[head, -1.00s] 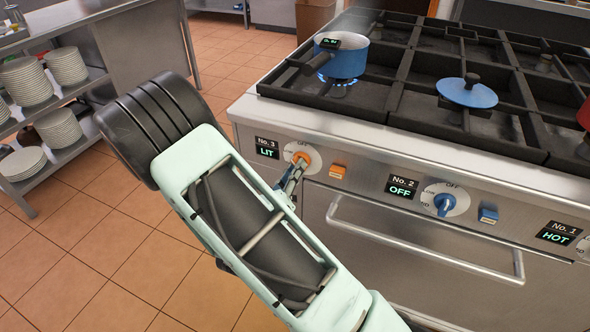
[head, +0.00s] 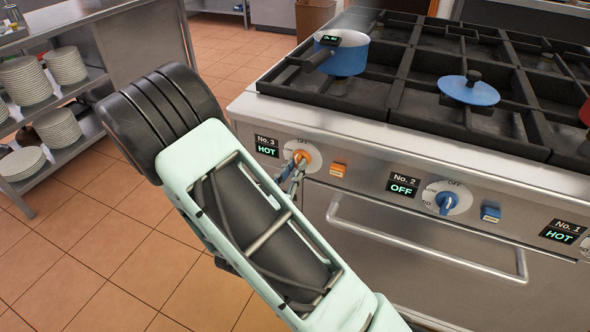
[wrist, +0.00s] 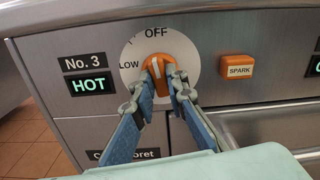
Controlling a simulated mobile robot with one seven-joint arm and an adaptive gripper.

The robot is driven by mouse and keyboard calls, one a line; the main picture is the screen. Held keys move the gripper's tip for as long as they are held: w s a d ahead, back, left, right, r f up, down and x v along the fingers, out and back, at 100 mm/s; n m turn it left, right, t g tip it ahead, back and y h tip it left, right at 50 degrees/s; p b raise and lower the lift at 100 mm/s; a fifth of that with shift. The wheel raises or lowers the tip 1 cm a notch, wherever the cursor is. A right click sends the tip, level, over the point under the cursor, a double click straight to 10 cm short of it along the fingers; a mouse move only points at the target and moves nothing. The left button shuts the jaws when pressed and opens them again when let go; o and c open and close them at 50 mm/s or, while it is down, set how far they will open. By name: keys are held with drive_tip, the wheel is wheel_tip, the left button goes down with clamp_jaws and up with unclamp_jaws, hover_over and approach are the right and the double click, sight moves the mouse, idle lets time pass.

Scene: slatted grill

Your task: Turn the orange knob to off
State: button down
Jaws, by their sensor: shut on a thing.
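The orange knob (wrist: 158,64) sits on a white dial on the stove front, beside the No. 3 display (wrist: 89,84), which reads HOT. It also shows in the head view (head: 302,154). In the wrist view its white pointer line looks nearly upright, towards the OFF mark. My gripper (wrist: 161,92) is shut on the knob, one finger on each side, and hides its lower part. The blue pot (head: 343,55) stands on the burner behind No. 3, and no flame shows under it.
An orange SPARK button (wrist: 238,66) is right of the dial. A blue knob (head: 444,203) beside a display reading OFF and the oven handle (head: 425,240) lie further right. A blue lid (head: 469,92) rests on the grate. Shelves with plates (head: 60,128) stand left.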

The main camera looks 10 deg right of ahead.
drive_tip(key=shift+m+b, duration=0.3)
drive_tip(key=shift+m, duration=0.7)
drive_tip(key=c, duration=1.9)
unclamp_jaws()
drive_tip(key=shift+c, duration=0.2)
drive_tip(key=v, duration=1.2)
